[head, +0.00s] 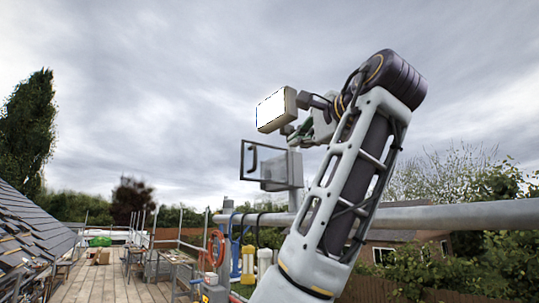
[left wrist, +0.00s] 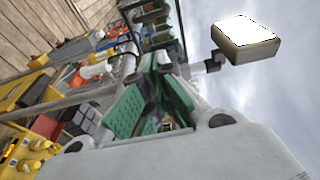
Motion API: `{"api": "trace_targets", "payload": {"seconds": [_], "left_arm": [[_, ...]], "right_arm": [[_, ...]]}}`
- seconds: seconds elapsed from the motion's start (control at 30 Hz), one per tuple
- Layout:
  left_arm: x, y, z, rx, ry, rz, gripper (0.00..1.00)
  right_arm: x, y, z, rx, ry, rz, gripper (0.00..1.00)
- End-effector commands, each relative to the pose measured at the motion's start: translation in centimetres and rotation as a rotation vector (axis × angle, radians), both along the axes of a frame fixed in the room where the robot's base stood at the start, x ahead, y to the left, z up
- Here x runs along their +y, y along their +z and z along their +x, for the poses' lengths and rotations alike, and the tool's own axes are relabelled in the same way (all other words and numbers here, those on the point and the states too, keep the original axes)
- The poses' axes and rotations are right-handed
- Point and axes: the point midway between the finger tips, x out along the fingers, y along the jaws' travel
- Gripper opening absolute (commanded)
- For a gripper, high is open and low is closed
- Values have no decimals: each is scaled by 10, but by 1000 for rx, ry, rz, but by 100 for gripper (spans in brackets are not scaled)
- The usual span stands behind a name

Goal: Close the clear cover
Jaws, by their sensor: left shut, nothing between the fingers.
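The clear cover (head: 256,160) is a see-through panel with a dark frame and a dark handle-like mark. It stands swung out to the left of a grey box (head: 293,168) on a post, so it is open. My left gripper (head: 302,132) is just above and right of the box, partly hidden by its own arm. In the left wrist view its green-padded fingers (left wrist: 150,88) are shut with nothing between them. I cannot tell whether it touches the box or cover. My right gripper is out of view.
A lamp-like box with a bright white face (head: 274,110) is close above my left gripper; it also shows in the left wrist view (left wrist: 246,38). A thick grey rail (head: 460,215) runs behind my arm. Coloured gear hangs below it. A plank walkway (head: 105,284) lies lower left.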

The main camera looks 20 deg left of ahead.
Motion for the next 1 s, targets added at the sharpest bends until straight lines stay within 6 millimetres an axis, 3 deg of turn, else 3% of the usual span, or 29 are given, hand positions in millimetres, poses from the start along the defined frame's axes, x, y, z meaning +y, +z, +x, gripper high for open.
{"api": "trace_targets", "payload": {"seconds": [0.47, 1.0], "left_arm": [[4, -1, 6, 2, 0, -1, 0], [42, 0, 54, 2, 0, -2, 0]], "right_arm": [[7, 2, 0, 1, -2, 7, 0], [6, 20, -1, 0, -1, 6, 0]]}}
